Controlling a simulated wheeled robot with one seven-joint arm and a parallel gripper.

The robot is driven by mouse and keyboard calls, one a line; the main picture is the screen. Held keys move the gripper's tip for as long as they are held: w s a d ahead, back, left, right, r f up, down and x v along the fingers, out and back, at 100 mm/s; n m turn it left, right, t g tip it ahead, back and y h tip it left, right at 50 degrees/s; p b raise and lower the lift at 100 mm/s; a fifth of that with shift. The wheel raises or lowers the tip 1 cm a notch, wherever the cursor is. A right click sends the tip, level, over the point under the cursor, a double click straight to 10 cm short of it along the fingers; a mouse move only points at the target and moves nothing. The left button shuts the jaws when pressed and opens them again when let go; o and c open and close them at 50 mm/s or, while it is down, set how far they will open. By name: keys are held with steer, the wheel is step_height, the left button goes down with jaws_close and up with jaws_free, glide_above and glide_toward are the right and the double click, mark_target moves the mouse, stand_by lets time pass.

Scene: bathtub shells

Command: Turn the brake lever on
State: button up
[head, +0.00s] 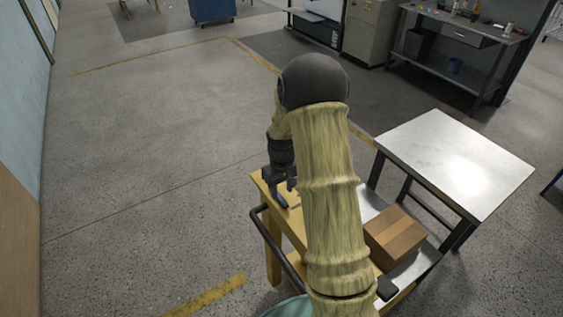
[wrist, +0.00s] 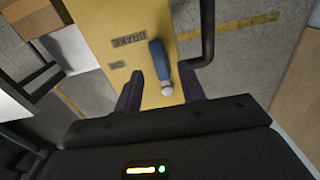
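The brake lever (wrist: 160,62) has a blue handle and a silver round end, and sits on a yellow panel (wrist: 150,17) marked BRAKE and ON. In the wrist view the handle points up and slightly left, to the right of the lettering. My gripper (wrist: 160,68) is open, with one dark finger on each side of the lever's lower part. I see gaps on both sides; its height above the panel is unclear. In the head view the blue lever (head: 280,200) shows just below my gripper (head: 281,184), partly hidden by it. My arm covers much of the cart.
A dark handrail (head: 270,235) runs along the cart's left side. A cardboard box (head: 393,237) lies on the cart's metal deck. A metal-topped table (head: 455,160) stands close on the right. The floor at left is clear.

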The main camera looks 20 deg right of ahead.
mark_target(281, 202)
step_height(281, 202, up, 14)
steer(key=b, duration=0.2)
steer(key=shift+f, duration=0.15)
steer(key=s+a+f+m+t, duration=0.1)
steer(key=s+a, duration=0.3)
steer(key=s, duration=0.5)
steer(key=s+a+f+t, duration=0.1)
steer(key=s+a+f, duration=0.2)
steer(key=s, duration=0.6)
steer(key=shift+a+m+t, duration=0.3)
steer(key=shift+a+m, duration=0.1)
steer(key=shift+a, duration=0.4)
